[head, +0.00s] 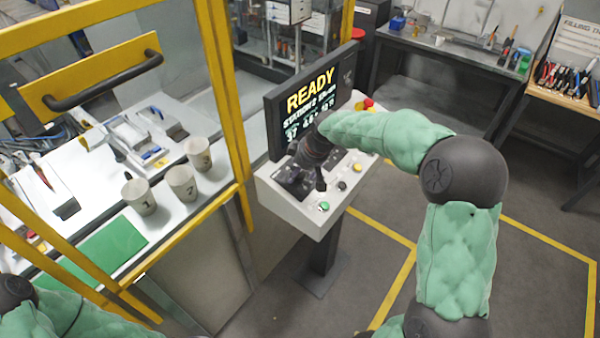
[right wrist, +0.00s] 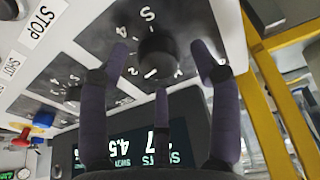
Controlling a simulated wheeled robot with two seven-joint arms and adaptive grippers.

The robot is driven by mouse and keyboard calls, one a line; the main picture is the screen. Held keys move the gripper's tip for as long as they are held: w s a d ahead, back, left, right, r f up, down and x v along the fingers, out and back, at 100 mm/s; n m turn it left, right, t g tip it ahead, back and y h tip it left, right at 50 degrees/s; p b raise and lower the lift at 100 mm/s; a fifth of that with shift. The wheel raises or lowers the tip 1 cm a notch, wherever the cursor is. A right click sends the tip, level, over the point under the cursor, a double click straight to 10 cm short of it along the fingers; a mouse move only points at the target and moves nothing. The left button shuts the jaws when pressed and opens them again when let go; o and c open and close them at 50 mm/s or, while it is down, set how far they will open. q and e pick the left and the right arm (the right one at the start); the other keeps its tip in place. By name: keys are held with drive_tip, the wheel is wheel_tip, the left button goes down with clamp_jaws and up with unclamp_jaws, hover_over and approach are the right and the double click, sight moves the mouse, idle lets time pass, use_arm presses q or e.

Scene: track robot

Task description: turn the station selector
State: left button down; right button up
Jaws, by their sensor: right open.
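The console (head: 300,212) has a sloped panel with dials. In the right wrist view a black round selector knob (right wrist: 157,56) sits on a dark plate with white numerals around it. My right gripper (head: 311,178) is over the left part of the panel. In the right wrist view its dark fingers (right wrist: 160,68) are spread around the knob, with visible space between fingers and knob. Whether any finger touches it, I cannot tell. In the head view the gripper hides the knob. The screen (head: 312,98) reads READY and a station line. My left gripper is out of view.
A second, smaller dial (right wrist: 75,94) lies beside the selector. A green button (head: 323,206) and a red button (head: 368,104) are on the console. A yellow frame (head: 222,95) stands close at left, with numbered cups (head: 139,196) behind it.

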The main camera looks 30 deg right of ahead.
drive_tip(key=shift+w+f, duration=0.2)
drive_tip(key=shift+f, duration=0.25)
drive_tip(key=c, duration=1.1)
drive_tip(key=shift+r, duration=0.1)
drive_tip(key=m, duration=0.3)
drive_tip(key=shift+a+m+h, duration=0.1)
drive_tip(key=shift+m+h, duration=0.2)
drive_tip(key=shift+m, duration=0.1)
drive_tip(key=shift+w+r+m+h, duration=0.1)
drive_tip(key=shift+m+h, duration=0.2)
drive_tip(key=shift+m, duration=1.8)
